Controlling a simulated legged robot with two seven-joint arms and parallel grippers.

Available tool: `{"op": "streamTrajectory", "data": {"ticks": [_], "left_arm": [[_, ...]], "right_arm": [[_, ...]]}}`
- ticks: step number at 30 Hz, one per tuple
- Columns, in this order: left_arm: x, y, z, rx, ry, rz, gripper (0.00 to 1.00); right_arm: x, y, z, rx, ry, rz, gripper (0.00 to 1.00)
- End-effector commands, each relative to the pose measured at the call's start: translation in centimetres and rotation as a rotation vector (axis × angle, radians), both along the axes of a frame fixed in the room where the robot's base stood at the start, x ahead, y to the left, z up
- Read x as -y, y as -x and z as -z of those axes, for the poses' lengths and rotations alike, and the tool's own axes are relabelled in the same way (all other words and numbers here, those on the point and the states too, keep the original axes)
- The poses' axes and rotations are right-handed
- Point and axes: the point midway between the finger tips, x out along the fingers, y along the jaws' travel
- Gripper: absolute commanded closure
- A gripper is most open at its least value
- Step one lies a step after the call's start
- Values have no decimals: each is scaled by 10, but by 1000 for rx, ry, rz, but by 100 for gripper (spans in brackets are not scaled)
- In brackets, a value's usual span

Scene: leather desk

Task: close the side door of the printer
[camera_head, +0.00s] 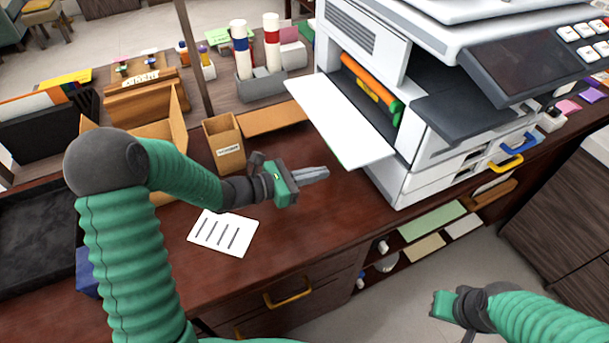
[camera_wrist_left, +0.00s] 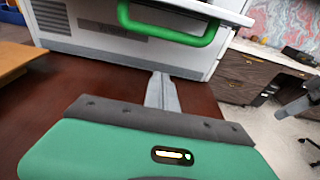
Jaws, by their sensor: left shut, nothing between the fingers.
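The white printer (camera_head: 362,38) stands at the right on the desk. Its side door (camera_head: 345,120) hangs open as a flat white panel reaching out to the left over the desk. An orange and green roller part (camera_head: 370,88) shows in the opening. My left gripper (camera_head: 326,173) is shut and empty, just left of and below the door's outer edge. In the left wrist view its fingers (camera_wrist_left: 162,90) point at the printer's side, below a green handle (camera_wrist_left: 170,36) on the door. My right gripper (camera_head: 436,304) is at the lower right, off the desk; its fingers are hard to see.
A printed sheet (camera_head: 223,233) lies on the desk in front of my left gripper. A small cardboard box (camera_head: 224,143) and a grey holder with rolls (camera_head: 260,87) stand behind it. Dark red desk top (camera_head: 300,225) is clear between the sheet and printer.

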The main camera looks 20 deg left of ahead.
Motion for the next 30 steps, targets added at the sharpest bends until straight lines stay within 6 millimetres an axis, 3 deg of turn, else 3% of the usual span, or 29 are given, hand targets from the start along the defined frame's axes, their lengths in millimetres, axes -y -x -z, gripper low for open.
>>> {"op": "streamTrajectory", "data": {"ticks": [5, 7, 12, 25, 30], "left_arm": [[29, -26, 9, 2, 1, 4, 100], [23, -23, -12, 6, -4, -1, 100], [22, -20, -30, 3, -3, 2, 100], [21, -19, -34, -1, -2, 1, 100], [15, -19, -42, -15, -19, 1, 100]], "right_arm": [[0, 0, 9, 0, 0, 0, 100], [0, 0, 3, 0, 0, 0, 100], [0, 0, 1, 1, 0, 0, 100], [0, 0, 0, 0, 0, 0, 100], [0, 0, -13, 0, 0, 0, 100]]}}
